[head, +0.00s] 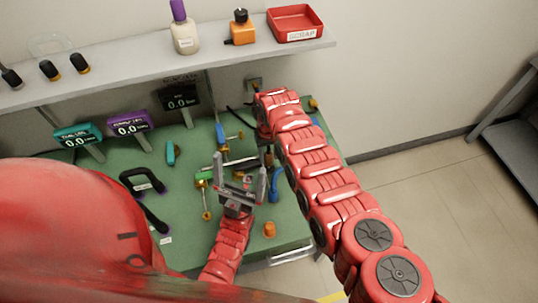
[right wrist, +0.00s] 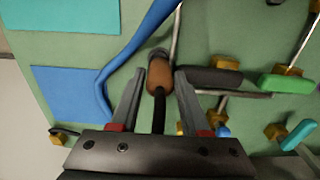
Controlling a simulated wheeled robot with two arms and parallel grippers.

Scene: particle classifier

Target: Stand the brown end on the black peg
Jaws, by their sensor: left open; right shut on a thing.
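In the right wrist view, the brown end (right wrist: 160,74) is between the fingertips of my right gripper (right wrist: 159,80), which is shut on it. A dark rod (right wrist: 158,112) runs from it back toward the palm, and a grey collar caps its far side. A dark, rounded bar (right wrist: 208,78) lies just right of the fingertips; I cannot tell whether it or the dark rod is the black peg. In the head view my right arm hides most of the right gripper. My left gripper (head: 240,182) is open and empty, fingers pointing up, above the green mat.
A blue hose (right wrist: 128,55) bends close by the left finger in the right wrist view. The green mat (head: 190,230) carries brass-ended tools, a black handle (head: 143,182) and an orange piece (head: 269,229). Displays stand behind; a shelf holds a red scrap tray (head: 294,12).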

